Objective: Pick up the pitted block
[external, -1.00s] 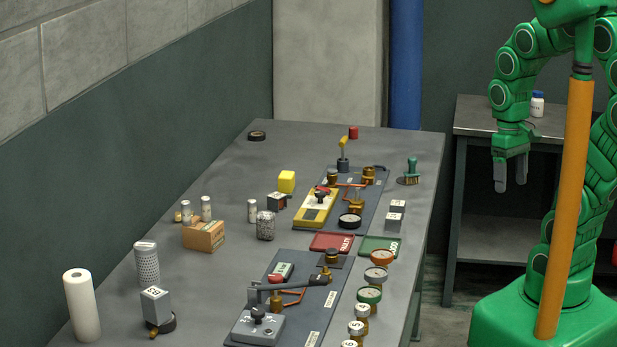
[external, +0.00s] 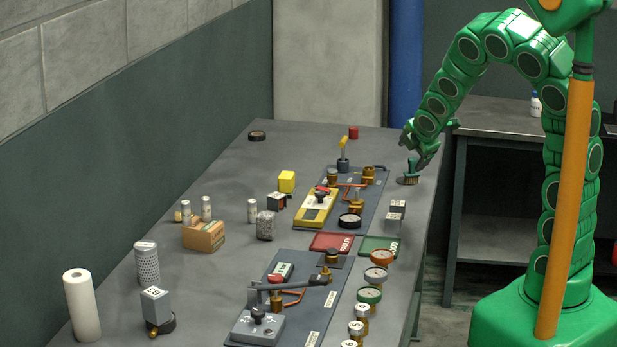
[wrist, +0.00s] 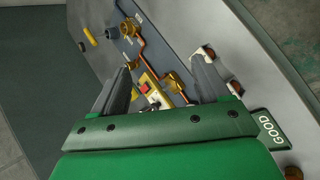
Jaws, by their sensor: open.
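A dark block with a pale top (external: 277,201) sits left of that panel, and a grey block (external: 155,305) stands at the near left. My gripper (external: 424,163) is above the table's right edge, close to the green-handled brush (external: 411,170) and beyond the two small blocks. In the wrist view its fingers (wrist: 162,85) are apart with nothing held between them.
The red FAULTY tray (external: 333,242) and green GOOD tray (external: 380,247) lie between the far panel (external: 362,225) and near panel (external: 310,318). Several gauges and round-topped fittings line the right edge. The far left table is mostly clear.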

